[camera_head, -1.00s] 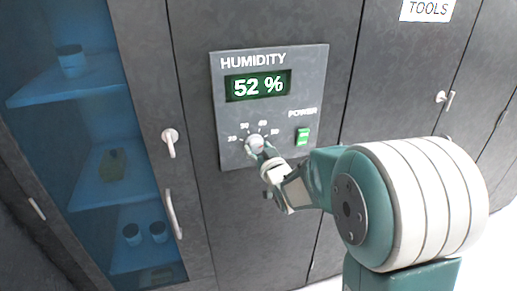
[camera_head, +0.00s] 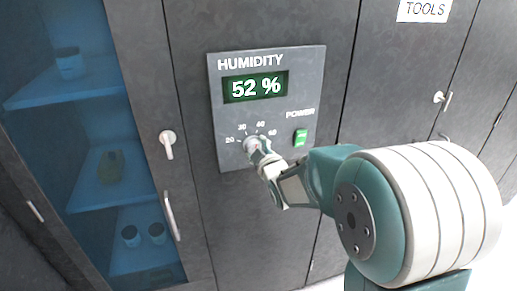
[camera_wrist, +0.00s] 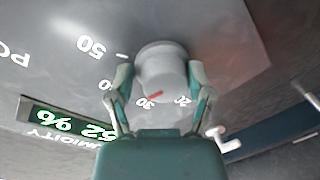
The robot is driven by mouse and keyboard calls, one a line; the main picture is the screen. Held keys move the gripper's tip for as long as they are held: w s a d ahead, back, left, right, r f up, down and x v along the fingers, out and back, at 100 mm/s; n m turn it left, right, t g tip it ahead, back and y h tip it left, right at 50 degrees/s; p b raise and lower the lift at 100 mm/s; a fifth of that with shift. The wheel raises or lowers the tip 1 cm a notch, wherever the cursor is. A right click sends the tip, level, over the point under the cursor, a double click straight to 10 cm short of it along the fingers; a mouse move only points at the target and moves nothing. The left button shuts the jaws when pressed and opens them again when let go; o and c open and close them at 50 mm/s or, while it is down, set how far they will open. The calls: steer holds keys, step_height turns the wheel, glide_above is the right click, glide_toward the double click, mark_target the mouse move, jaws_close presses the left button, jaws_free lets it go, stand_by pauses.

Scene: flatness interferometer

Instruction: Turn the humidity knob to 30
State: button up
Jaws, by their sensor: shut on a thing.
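The humidity knob (camera_head: 251,143) is a round light-grey dial low on the grey humidity panel (camera_head: 311,80). In the wrist view, the knob (camera_wrist: 163,66) has a red mark near its rim, close to the printed 30 and on the side towards 20. The green display (camera_head: 255,86) reads 52 %. My gripper (camera_head: 256,149) is shut on the knob. In the wrist view, one finger of the gripper (camera_wrist: 162,90) lies on each side of the knob. A finger partly hides the 40 label.
A green power switch (camera_head: 301,137) sits right of the knob. To the left are a cabinet door handle (camera_head: 169,142) and a glass-fronted cabinet with blue shelves (camera_head: 100,192). A TOOLS sign (camera_head: 425,9) is at top right.

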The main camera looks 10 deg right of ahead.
steer(key=n, duration=0.4)
steer(key=shift+s+a+f, duration=0.1)
steer(key=shift+a+f, duration=0.05)
steer(key=shift+a, duration=0.15)
steer(key=shift+s+f+n+g+h, duration=0.15)
steer(key=shift+n+g+h, duration=0.15)
steer(key=shift+n, duration=1.2)
steer(key=shift+c, duration=0.3)
steer(key=o, duration=1.1)
steer(key=shift+c, duration=0.2)
steer(key=shift+w, duration=0.25)
steer(key=s+d+r, duration=0.1)
steer(key=s, duration=1)
steer(key=shift+s+r, duration=0.2)
steer(key=shift+s, duration=0.2)
